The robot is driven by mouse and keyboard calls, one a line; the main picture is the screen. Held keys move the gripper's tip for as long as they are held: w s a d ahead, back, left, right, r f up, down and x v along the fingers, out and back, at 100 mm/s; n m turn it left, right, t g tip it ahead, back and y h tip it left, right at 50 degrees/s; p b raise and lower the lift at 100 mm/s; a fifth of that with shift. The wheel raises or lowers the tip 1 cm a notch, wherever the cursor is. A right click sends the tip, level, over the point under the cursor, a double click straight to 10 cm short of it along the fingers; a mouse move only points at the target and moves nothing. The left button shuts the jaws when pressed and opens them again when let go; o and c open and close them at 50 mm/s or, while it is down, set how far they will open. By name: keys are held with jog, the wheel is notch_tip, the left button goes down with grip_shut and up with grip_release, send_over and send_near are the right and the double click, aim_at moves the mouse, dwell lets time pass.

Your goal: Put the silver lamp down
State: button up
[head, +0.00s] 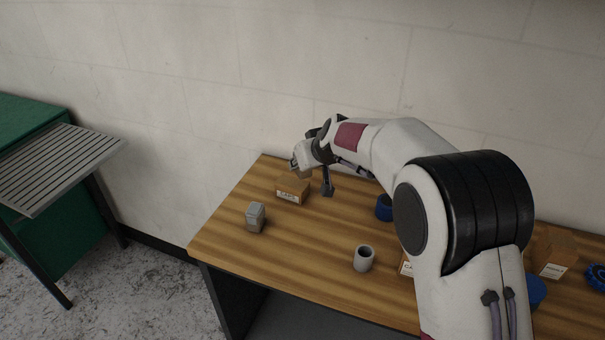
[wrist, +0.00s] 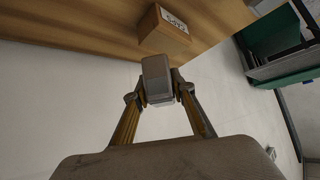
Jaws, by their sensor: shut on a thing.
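My gripper (wrist: 160,97) is shut on a small grey, block-shaped thing, the silver lamp (wrist: 156,72), in the wrist view. The lamp sits between the two fingertips, with the labelled cardboard box (wrist: 164,32) just beyond it. In the head view my gripper (head: 299,165) is above the back left part of the wooden table, close to that box (head: 293,188). The held lamp is small and hard to make out there. A gap between lamp and tabletop cannot be judged clearly.
A similar grey block (head: 256,217) stands on the table (head: 300,245) near its left edge. A dark upright thing (head: 327,183) is right of the box. A pale cup (head: 364,259) and a blue container (head: 384,207) stand further right. The front left tabletop is bare.

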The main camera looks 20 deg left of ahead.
aim_at(303, 173)
jog(key=shift+f, duration=1.9)
jog(key=shift+f, duration=0.15)
jog(key=o, duration=1.1)
jog(key=shift+r, duration=0.25)
jog(key=shift+s+d+r, duration=0.1)
jog(key=shift+d+r, duration=0.05)
jog(key=shift+r, duration=0.05)
jog(key=shift+v, duration=5.7)
